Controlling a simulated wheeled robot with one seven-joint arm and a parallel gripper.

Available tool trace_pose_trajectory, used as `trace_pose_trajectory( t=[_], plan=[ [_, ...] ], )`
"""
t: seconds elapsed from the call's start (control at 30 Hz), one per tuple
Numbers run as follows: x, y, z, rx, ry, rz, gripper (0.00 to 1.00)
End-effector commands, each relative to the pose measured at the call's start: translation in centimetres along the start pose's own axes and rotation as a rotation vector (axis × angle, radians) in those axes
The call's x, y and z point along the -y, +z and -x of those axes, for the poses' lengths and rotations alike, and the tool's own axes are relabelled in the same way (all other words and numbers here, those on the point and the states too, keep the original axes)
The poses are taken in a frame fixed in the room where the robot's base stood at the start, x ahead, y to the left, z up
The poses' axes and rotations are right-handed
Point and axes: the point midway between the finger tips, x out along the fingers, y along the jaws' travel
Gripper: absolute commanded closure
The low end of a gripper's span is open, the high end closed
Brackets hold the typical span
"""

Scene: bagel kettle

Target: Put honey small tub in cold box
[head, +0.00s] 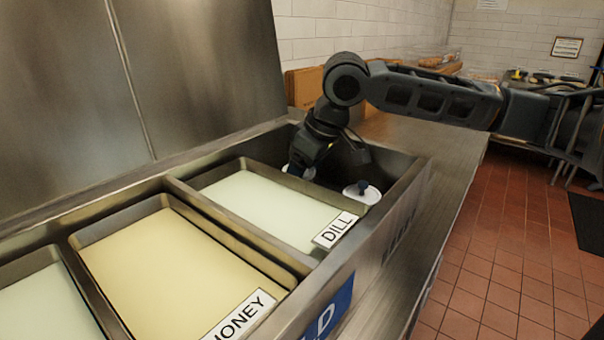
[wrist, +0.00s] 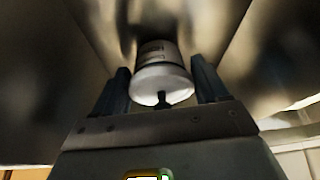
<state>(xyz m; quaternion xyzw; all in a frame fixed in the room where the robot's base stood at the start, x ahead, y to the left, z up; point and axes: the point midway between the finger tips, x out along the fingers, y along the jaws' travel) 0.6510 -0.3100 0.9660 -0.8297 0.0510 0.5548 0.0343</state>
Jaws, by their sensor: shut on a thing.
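My gripper (wrist: 160,88) is shut on a small white tub (wrist: 163,82) with a round white lid and a dark knob. The tub's dark label is too blurred to read. In the head view my gripper (head: 302,160) reaches down into the far end of the steel cold box (head: 408,190), beyond the dill pan. A white piece (head: 305,173), probably the held tub, shows at its tip, mostly hidden. Another white lid with a dark knob (head: 370,195) is at the box's right wall. Whether the held tub touches the floor cannot be told.
The dill pan (head: 263,207) and honey pan (head: 175,270) fill the nearer part of the box. Its raised steel lid (head: 130,80) stands at the back left. A counter (head: 425,140) runs along the right, with brown boxes (head: 305,87) behind.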

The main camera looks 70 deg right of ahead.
Motion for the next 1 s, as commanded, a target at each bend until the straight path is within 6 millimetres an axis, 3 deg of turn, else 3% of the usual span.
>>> trace_pose_trajectory(
  t=[0.07, 0.1, 0.37, 0.73, 1.0],
  plan=[
    [0.0, 0.1, -0.3, 0.000, -0.001, 0.000, 0.64],
    [0.0, 0.1, -0.3, 0.000, 0.000, 0.000, 0.26],
    [0.0, 0.1, -0.2, 0.000, 0.000, 0.000, 0.01],
    [0.0, -0.1, 0.6, -0.002, 0.001, 0.000, 0.01],
    [0.0, -0.1, 5.7, -0.003, 0.001, 0.001, 0.01]
  ],
)
